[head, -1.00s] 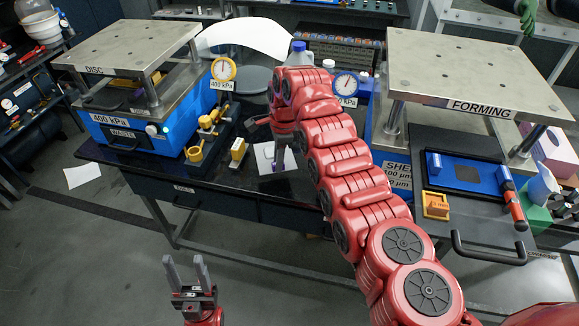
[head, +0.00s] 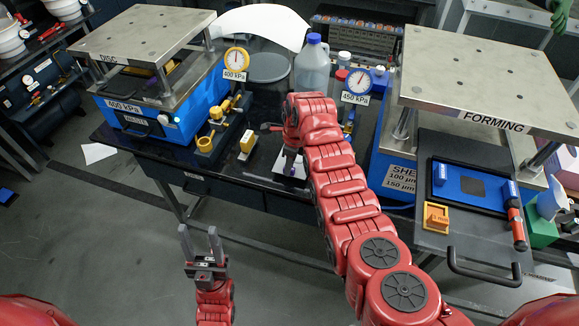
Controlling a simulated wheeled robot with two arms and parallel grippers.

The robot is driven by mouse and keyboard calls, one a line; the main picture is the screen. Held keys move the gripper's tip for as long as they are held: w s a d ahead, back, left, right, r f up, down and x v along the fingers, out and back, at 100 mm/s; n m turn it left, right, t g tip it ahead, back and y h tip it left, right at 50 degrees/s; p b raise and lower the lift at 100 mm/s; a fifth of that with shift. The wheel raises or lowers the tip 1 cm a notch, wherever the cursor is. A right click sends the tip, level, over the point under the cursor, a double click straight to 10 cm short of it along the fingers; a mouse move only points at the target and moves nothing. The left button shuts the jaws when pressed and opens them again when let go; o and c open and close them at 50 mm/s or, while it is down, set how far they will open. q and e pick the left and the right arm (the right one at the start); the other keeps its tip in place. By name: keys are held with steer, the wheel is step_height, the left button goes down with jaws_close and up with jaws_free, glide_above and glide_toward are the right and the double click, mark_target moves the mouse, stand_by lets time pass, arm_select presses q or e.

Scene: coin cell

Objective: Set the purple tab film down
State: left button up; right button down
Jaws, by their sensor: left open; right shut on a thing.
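My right gripper (head: 291,166) reaches down over the dark bench, its arm crossing the middle of the view. It is shut on the purple tab film (head: 287,171), which shows only as a tiny purple spot at the fingertips. I cannot tell whether the film touches the sheet. My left gripper (head: 200,238) is open and empty, low in front of the bench, with its fingers pointing up.
The blue DISC press (head: 150,110) is at left, the FORMING press (head: 480,85) at right. A bottle (head: 312,68), a grey round lid (head: 268,68) and gauges (head: 236,61) stand behind.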

step_height(320, 180, down, 2)
steer(key=shift+a, duration=0.15)
steer(key=shift+f, duration=0.15)
steer(key=shift+f, duration=0.15)
steer(key=c, duration=0.8)
jaws_free()
